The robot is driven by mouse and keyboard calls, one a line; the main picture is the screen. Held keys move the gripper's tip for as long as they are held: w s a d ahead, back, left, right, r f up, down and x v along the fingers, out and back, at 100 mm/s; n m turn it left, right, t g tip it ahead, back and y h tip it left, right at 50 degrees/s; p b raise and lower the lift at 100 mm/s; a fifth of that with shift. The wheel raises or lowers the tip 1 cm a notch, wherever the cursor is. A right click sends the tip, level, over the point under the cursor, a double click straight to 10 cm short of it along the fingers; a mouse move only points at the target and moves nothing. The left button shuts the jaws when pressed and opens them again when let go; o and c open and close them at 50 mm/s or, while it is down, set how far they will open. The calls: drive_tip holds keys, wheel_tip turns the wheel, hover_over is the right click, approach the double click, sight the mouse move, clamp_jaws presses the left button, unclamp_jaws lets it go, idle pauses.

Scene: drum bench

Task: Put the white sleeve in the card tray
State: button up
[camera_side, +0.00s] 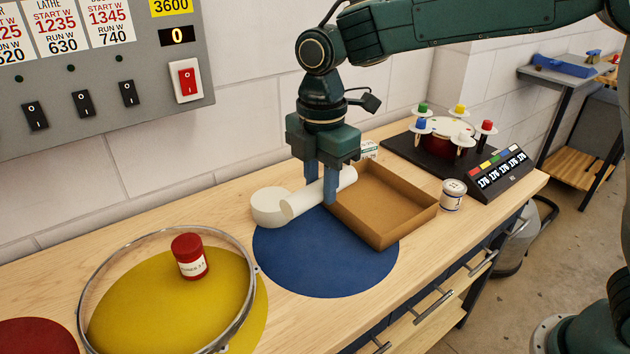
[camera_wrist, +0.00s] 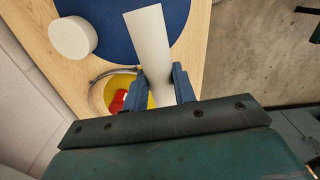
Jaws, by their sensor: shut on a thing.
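The white sleeve (camera_side: 305,199) is a smooth white cylinder held on its side, slightly tilted. My gripper (camera_side: 320,199) points down with its blue fingers shut on the sleeve, between the round white piece and the tray. In the wrist view, the sleeve (camera_wrist: 148,45) passes between the fingers (camera_wrist: 160,90) and sticks out over the blue disc. The card tray (camera_side: 392,203) is an open, empty-looking brown box right of my gripper. The sleeve's far end reaches near the tray's back left corner; I cannot tell whether it is above the rim.
A round white piece (camera_side: 270,207) stands left of the sleeve. A blue disc (camera_side: 320,260) lies in front. A metal hoop (camera_side: 82,310) and red jar (camera_side: 189,256) are on the yellow disc (camera_side: 150,315). A small tin (camera_side: 453,195) stands right of the tray.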

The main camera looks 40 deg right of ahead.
drive_tip(key=w+d, duration=0.6)
drive_tip(key=d, duration=0.4)
drive_tip(key=m, duration=0.1)
hover_over(372, 205)
wheel_tip(372, 205, down, 15)
drive_tip(key=shift+f, duration=0.1)
idle(0.3)
drive_tip(key=shift+f, duration=2.05)
drive_tip(key=shift+f, duration=0.1)
drive_tip(key=o, duration=1)
